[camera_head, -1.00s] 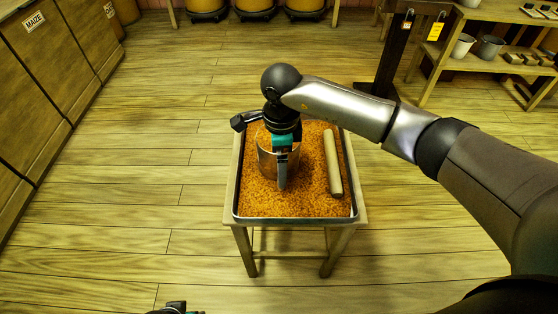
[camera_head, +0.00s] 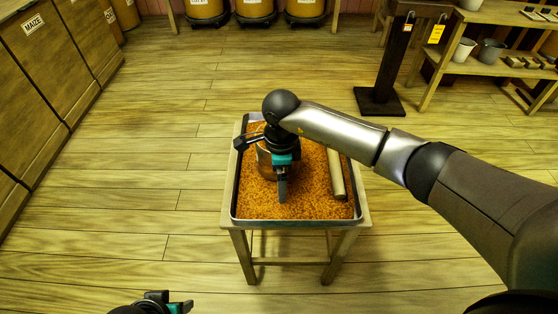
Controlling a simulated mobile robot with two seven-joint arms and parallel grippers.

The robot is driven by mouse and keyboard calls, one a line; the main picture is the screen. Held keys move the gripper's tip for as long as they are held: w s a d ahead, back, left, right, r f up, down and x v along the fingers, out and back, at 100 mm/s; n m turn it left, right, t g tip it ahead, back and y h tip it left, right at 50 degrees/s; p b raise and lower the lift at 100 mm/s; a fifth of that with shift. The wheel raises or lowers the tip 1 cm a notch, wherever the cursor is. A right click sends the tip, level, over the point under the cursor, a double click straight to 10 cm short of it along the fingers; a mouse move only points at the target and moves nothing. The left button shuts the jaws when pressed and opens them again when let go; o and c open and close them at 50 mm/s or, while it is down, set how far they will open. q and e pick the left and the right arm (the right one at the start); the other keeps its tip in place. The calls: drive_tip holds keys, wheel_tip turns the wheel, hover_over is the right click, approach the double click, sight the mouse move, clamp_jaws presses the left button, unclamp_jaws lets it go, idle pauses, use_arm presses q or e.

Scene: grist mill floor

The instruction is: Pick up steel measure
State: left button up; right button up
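The steel measure (camera_head: 264,165) is a round metal cup in the grain tray (camera_head: 243,217), left of the tray's middle. My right gripper (camera_head: 282,185) points down over it, and one dark finger shows in front of the measure's near right side. The other finger and much of the measure's rim are hidden behind the gripper body, so I cannot tell whether the fingers grip the wall. My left gripper (camera_head: 172,304) is at the bottom edge, partly cut off, away from the tray, with nothing visible in it.
A pale wooden roller (camera_head: 336,178) lies in the orange grain, right of the measure. The tray rests on a small wooden stand (camera_head: 247,255). Wooden maize bins (camera_head: 40,80) line the left. A shelf with pots (camera_head: 490,50) and a dark post (camera_head: 388,70) stand back right.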

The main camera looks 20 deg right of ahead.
clamp_jaws()
idle(0.9)
drive_tip(key=shift+w, duration=0.1)
